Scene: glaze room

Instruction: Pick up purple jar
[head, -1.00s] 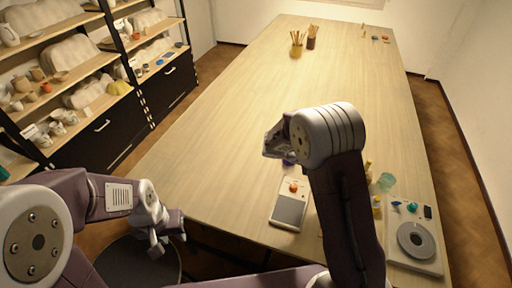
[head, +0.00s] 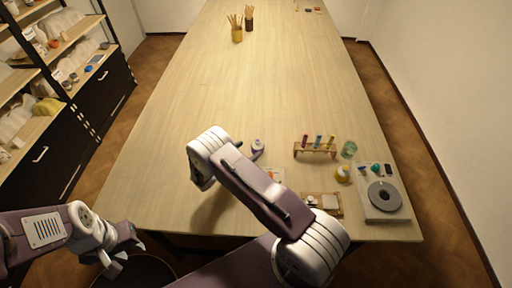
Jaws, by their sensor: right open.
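The purple jar (head: 257,146), small with a pale top, stands on the table just right of my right arm's bend. My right gripper (head: 203,181) is on the other side of that bend, to the jar's left and apart from it. It is mostly hidden by my arm, with its pale end pointing down over the table; it looks empty. My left gripper (head: 125,258) is off the table's near left edge, low in the picture, with its fingers apart and nothing between them.
A rack of coloured tubes (head: 316,148), a greenish glass (head: 349,149), a yellow jar (head: 343,173), a small wooden tray (head: 333,204) and a grey wheel device (head: 384,196) stand at right. Cups of sticks (head: 237,33) stand far back. The table's middle is clear.

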